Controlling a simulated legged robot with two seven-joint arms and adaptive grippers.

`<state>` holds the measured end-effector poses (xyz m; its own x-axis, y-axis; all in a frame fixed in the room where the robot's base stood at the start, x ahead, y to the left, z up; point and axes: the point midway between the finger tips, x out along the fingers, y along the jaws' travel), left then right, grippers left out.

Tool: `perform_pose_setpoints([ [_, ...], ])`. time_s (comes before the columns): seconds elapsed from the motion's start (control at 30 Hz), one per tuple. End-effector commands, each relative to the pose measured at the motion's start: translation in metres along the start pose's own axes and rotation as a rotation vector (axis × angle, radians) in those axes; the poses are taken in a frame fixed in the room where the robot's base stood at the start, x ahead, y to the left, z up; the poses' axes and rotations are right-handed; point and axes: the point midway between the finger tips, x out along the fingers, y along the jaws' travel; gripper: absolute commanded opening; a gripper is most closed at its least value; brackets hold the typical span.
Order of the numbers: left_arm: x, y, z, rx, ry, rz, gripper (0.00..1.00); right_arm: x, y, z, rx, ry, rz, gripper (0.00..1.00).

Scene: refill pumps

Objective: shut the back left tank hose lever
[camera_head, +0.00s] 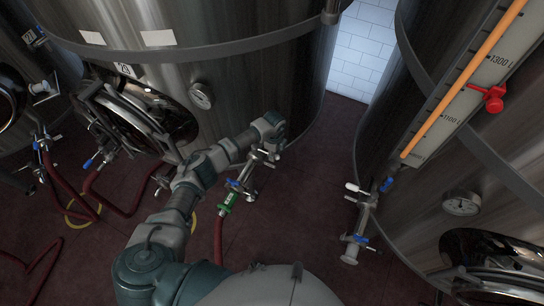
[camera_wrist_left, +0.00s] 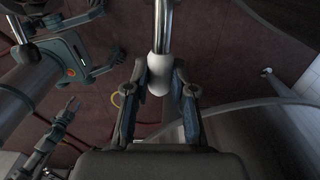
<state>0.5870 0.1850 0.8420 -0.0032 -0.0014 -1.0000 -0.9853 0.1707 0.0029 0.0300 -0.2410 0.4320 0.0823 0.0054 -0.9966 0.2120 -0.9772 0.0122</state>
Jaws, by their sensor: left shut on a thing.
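The back left tank (camera_head: 190,75) is a large steel cylinder. Its hose valve (camera_head: 243,186) is a steel fitting low in front of it, with a small blue handle and a green coupling (camera_head: 228,202) on a red hose. My left gripper (camera_head: 262,153) is at the upper end of this valve in the head view. In the left wrist view, its fingers (camera_wrist_left: 160,88) are shut on the pale end of a steel lever (camera_wrist_left: 160,66). The fingers partly cover that end. My right gripper does not show in the head view.
The right tank (camera_head: 400,140) has its own valve (camera_head: 358,218) with white and blue handles. A round hatch (camera_head: 135,120) stands out left of my arm. Red hoses (camera_head: 60,180) lie on the left floor. Dark red floor (camera_head: 310,190) is clear between the tanks.

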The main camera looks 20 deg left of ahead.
Motion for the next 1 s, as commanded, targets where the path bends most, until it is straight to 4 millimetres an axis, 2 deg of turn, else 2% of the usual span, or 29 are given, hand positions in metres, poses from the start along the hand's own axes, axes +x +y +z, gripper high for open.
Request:
perform_pose_setpoints([
  [0.1, -0.0055, -0.0072, 0.0004, -0.025, 0.000, -0.014, 0.00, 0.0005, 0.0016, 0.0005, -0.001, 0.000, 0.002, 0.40],
  [0.6, -0.0058, -0.0095, 0.0011, -0.046, 0.000, -0.016, 0.00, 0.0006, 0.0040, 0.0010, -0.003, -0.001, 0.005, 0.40],
  [0.63, -0.0058, -0.0095, 0.0011, -0.046, 0.000, -0.016, 0.27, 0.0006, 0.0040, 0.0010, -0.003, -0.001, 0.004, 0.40],
  [0.73, -0.0055, -0.0093, 0.0011, -0.045, 0.000, -0.015, 0.50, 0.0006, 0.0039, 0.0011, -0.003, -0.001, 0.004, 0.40],
  [1.0, -0.0027, -0.0064, 0.0007, -0.042, 0.000, -0.007, 0.50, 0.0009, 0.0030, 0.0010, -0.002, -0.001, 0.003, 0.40],
])
